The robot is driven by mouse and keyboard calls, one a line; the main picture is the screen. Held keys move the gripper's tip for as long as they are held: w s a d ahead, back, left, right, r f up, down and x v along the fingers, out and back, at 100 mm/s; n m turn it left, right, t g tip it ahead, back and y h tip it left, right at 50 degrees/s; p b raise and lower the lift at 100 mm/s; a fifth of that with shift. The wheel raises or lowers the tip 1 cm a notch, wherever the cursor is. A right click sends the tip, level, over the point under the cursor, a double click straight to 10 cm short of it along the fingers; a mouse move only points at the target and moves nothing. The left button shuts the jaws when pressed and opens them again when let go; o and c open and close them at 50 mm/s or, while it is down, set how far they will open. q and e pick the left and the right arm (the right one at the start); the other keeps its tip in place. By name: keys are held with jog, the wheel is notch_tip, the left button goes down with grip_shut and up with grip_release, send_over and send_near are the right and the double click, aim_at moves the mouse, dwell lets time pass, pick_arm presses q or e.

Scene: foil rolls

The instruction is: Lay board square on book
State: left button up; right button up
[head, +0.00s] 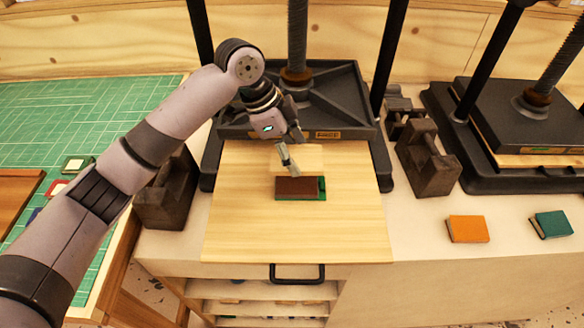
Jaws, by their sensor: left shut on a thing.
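Green shows along the right end and the near edge. The book lies on a large pale wooden sheet (240,225) in front of the press. My right gripper is not in view.
The black press (345,95) stands behind the sheet. Dark weights (425,160) (165,195) stand to either side. An orange book (467,229) and a teal book (551,225) lie right on the bench. A second press (530,120) is far right. A green cutting mat (80,110) is left.

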aim_at(299, 183)
pick_arm(q)
notch_tip(299, 183, down, 2)
jog(key=shift+f, duration=0.2)
jog(key=shift+d+f, duration=0.1)
jog(key=shift+f, duration=0.5)
notch_tip(299, 183, down, 4)
jog(key=shift+r+p, duration=0.2)
jog(key=shift+p, duration=0.45)
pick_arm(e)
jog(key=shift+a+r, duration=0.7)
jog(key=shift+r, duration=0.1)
pick_arm(q)
jog(key=shift+f, duration=0.1)
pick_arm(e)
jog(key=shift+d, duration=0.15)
pick_arm(q)
jog(key=o, duration=1.2)
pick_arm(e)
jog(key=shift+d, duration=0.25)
